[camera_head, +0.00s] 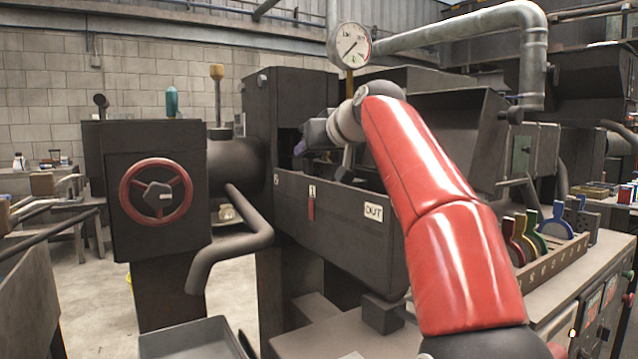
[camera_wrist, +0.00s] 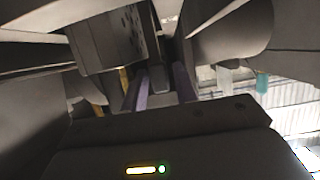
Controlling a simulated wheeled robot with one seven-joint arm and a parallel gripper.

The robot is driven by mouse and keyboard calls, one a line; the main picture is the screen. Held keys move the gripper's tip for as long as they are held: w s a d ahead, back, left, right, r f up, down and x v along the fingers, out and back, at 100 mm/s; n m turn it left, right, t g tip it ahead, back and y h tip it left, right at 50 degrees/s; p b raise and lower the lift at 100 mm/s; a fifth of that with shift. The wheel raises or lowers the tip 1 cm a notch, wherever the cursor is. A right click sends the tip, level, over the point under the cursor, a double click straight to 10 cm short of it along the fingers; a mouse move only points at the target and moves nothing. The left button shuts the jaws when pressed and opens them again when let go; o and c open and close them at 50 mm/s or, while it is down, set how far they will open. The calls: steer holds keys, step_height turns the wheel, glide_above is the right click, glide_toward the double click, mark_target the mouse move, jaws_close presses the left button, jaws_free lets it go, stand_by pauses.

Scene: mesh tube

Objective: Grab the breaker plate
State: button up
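In the wrist view a dark plate-like block with a row of small holes (camera_wrist: 130,32) lies just ahead; it looks like the breaker plate. A dark grey bar (camera_wrist: 159,82), perhaps its handle, stands between the two purplish fingers of my gripper (camera_wrist: 160,88). The fingers look spread, with narrow gaps beside the bar. In the head view my gripper (camera_head: 300,148) reaches left into the opening of the dark machine (camera_head: 340,222), behind its front panel. The breaker plate cannot be made out there; the panel and my arm hide much of the opening.
A red handwheel (camera_head: 156,192) and a bent pipe (camera_head: 235,240) stand left. A gauge (camera_head: 351,45) rises above my wrist. At right, a rack (camera_head: 553,262) holds several coloured paddles. The opening around my gripper is tight; machine walls are close.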

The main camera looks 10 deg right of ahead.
steer(key=shift+c, duration=0.4)
jaws_close()
stand_by(0.9)
steer(key=shift+r, duration=0.2)
